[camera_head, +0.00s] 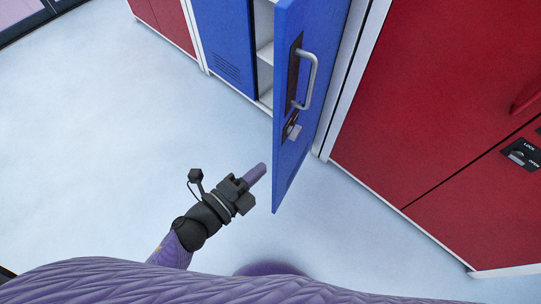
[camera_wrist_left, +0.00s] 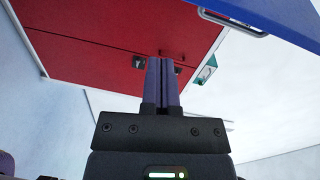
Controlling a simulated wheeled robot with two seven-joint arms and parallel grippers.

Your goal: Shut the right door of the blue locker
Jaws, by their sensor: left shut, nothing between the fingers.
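The right door (camera_head: 304,105) of the blue locker stands open, swung out toward me. It carries a silver bar handle (camera_head: 309,80) and a small latch below it. The locker's left door (camera_head: 226,45) is closed, and a pale shelf shows in the gap. My left gripper (camera_head: 259,170) is shut and empty, just left of the open door's lower part, with a small gap in the picture. In the left wrist view its fingers (camera_wrist_left: 161,82) are together, and the blue door (camera_wrist_left: 285,15) crosses the top right corner. My right gripper is in neither view.
A red locker (camera_head: 430,95) with a black lock plate stands right of the blue one. Another red locker (camera_head: 168,20) stands to its left. The pale floor (camera_head: 100,120) on the left is clear.

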